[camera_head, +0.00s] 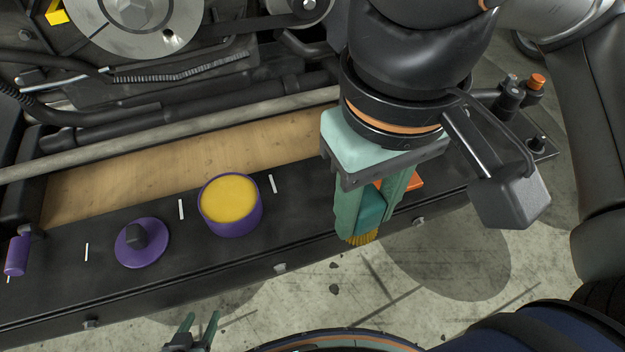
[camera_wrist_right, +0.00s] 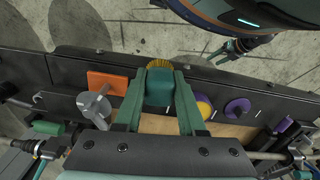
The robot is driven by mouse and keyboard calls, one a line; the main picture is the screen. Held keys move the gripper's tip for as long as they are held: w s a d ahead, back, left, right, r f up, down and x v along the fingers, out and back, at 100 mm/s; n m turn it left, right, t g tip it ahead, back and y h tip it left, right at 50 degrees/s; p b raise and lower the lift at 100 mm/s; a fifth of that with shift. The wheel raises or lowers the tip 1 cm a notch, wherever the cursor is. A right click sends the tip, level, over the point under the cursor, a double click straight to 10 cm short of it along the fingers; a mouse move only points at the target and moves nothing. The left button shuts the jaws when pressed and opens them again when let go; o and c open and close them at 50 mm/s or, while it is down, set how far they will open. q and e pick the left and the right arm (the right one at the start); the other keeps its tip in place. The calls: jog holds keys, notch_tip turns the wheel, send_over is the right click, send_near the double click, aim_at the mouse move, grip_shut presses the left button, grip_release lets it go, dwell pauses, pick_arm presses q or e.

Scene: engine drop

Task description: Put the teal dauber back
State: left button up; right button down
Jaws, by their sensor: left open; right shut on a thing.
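The teal dauber (camera_head: 371,212) has a teal body and yellow bristles that point toward the front edge of the black ledge. My right gripper (camera_head: 365,222) is shut on it; in the right wrist view the dauber (camera_wrist_right: 159,90) sits between the two green fingers. I cannot tell its exact height above the ledge. A purple pot (camera_head: 231,223) with a yellow top stands on the ledge, left of the right gripper. A purple lid-like disc (camera_head: 143,255) with a dark knob lies further left. My left gripper (camera_head: 203,328) is open and empty at the bottom, in front of the ledge.
An orange block (camera_wrist_right: 107,82) and a grey disc with a post (camera_wrist_right: 94,107) are beside the dauber in the right wrist view. A purple cylinder (camera_head: 17,255) is at the ledge's left end. A wooden board (camera_head: 150,177) and engine parts lie behind. White marks divide the ledge.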

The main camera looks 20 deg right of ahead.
jog(key=shift+s, duration=0.1)
jog(key=w+f, duration=0.3)
jog(key=w, duration=0.1)
jog(key=w+f+p, duration=0.1)
jog(key=w+f, duration=0.2)
jog(key=w, duration=0.1)
jog(key=w+f+p, duration=0.1)
jog(key=w+f, duration=0.2)
jog(key=w, duration=0.2)
jog(key=shift+a, duration=0.15)
jog(key=shift+w+f, duration=0.3)
jog(key=shift+w, duration=0.1)
jog(key=shift+w+f, duration=0.15)
jog(key=shift+f, duration=1.4)
